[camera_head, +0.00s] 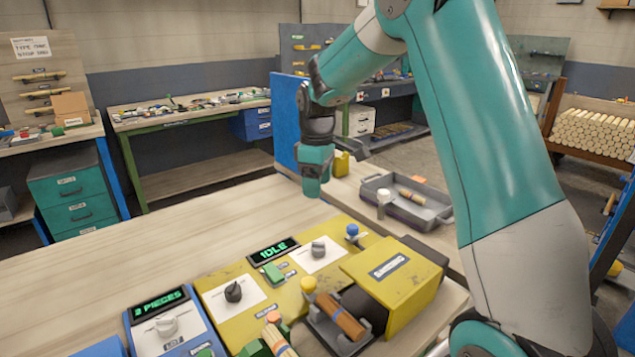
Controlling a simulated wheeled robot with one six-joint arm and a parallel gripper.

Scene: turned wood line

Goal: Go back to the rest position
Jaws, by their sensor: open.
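A brown turned wood piece (340,317) lies in a dark holder at the panel's front right, beside a yellow housing (395,285).
A blue panel with a display (160,306) reading "2 PIECES" stands at the left. A grey tray (429,213) holding a wood piece lies to the right of my gripper. The bench top (150,243) at left is clear. A rack of dowels (595,130) stands far right.

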